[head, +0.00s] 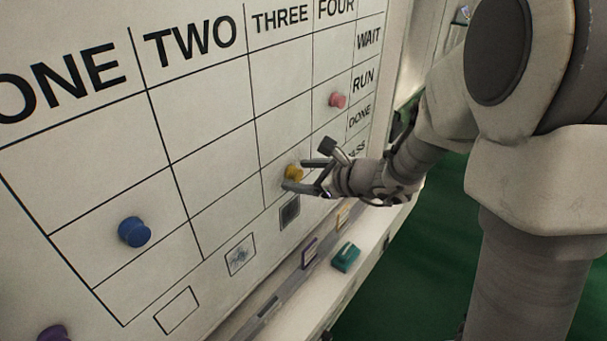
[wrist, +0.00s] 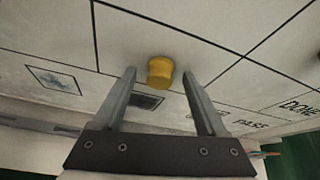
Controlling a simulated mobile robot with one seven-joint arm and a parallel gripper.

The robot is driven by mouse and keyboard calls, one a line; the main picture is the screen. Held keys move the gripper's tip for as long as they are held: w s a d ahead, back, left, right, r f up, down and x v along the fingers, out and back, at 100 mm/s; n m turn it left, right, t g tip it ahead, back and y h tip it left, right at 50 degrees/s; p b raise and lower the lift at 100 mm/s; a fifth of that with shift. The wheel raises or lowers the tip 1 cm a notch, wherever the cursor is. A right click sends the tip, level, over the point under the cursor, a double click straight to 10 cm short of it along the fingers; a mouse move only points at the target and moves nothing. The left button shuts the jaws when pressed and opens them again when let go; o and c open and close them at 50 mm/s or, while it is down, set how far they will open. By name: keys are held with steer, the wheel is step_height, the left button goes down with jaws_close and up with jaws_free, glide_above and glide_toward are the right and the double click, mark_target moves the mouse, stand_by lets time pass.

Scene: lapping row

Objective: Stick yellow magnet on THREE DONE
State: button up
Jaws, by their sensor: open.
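The yellow magnet (head: 294,172) is on the whiteboard (head: 215,125), in the THREE column and what looks like the DONE row, near the cell's lower line. It also shows in the wrist view (wrist: 160,72), just beyond the fingertips and midway between them. My gripper (head: 294,175) is open, its fingers on either side of the magnet with gaps to both. In the wrist view the open fingers (wrist: 160,84) point at the board. The DONE label (wrist: 299,105) is to the right. Part of the magnet is hidden by a finger in the head view.
A blue magnet (head: 134,231) is in column ONE and a pink magnet (head: 338,100) in column FOUR. A purple magnet (head: 54,334) is at the lower left. A teal block (head: 346,257) sits on the ledge below the board.

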steer(key=p+v, duration=0.1)
steer(key=v, duration=1.6)
steer(key=s+a+n+g+h, duration=0.2)
steer(key=s+a+n+g, duration=0.2)
steer(key=s+n, duration=0.7)
steer(key=s+d+r+n+t+h, duration=0.1)
steer(key=s+d+n+h, duration=0.3)
steer(key=n, duration=0.8)
steer(key=d+r+h, duration=0.1)
steer(key=d+h, duration=0.1)
steer(key=h, duration=0.1)
steer(key=shift+d, duration=0.4)
